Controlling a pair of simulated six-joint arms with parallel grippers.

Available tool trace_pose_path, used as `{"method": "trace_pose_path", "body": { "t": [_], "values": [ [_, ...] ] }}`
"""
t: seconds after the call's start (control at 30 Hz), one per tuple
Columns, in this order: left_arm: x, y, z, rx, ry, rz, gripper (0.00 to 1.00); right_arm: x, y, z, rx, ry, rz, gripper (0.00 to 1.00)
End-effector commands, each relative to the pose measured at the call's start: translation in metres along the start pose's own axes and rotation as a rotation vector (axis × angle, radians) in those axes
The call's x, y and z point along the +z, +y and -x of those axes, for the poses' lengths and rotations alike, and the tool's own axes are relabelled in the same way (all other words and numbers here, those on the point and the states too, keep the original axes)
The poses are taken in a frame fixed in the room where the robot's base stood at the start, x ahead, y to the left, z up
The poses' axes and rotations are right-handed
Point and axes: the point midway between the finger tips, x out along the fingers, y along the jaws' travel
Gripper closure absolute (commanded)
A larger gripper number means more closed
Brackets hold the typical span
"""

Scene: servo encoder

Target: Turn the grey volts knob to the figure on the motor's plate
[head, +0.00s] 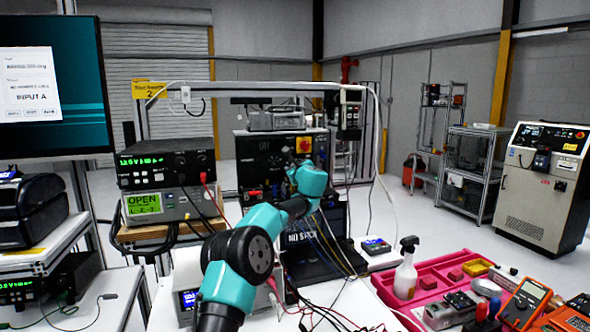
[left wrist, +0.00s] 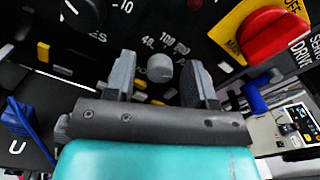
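The grey volts knob (left wrist: 160,68) is on the black panel in the left wrist view, with printed figures around it, among them 48 and 100. My left gripper (left wrist: 158,82) is open, with one finger on each side of the knob and a gap to each. I cannot tell where the knob points. In the head view my left arm reaches to the black panel (head: 262,150), and its wrist hides the knob. No motor plate can be made out. My right gripper is not in view.
A red switch (left wrist: 275,38) on a yellow plate sits right of the knob. A black knob (left wrist: 82,12) is upper left.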

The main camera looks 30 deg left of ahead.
Motion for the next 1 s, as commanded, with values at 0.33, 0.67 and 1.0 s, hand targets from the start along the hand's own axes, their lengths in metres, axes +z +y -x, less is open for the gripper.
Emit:
{"method": "trace_pose_path", "body": {
  "t": [0.33,0.67,1.0],
  "values": [
    [0.0,0.0,0.001,0.0,0.0,-0.001,0.48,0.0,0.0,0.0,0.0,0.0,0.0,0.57],
    [0.001,0.0,0.022,0.0,0.001,-0.001,0.48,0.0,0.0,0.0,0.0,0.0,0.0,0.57],
    [0.001,0.0,0.065,-0.001,0.001,-0.001,0.48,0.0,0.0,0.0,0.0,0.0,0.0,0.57]
  ]
}}
